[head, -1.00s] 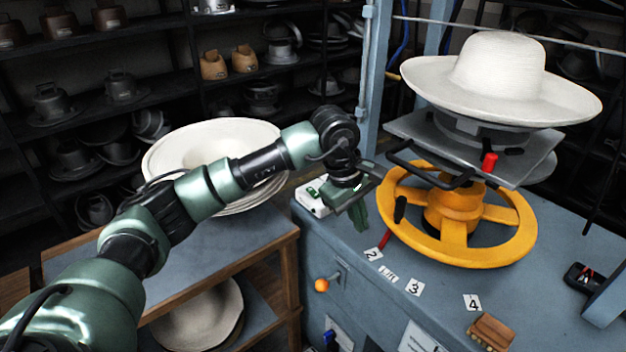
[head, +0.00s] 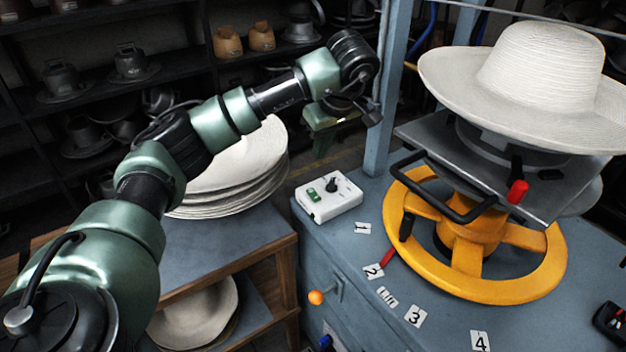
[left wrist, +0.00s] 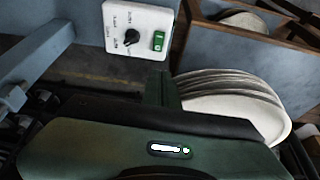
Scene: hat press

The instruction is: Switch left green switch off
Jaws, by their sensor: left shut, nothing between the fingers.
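In the left wrist view the box (left wrist: 139,17) is at the top, with the green switch (left wrist: 158,41) right of the knob (left wrist: 131,37). Whether the switch is on or off is too small to tell. My left gripper (head: 322,147) is raised behind and above the box, apart from it. Its fingers (left wrist: 161,88) are shut and empty. My right gripper is out of view.
A yellow handwheel (head: 470,285) under a press with a white hat (head: 540,85) stands right of the box. A blue post (head: 380,120) rises behind the box. Stacked pale hats (head: 235,170) lie on a wooden-edged shelf at the left.

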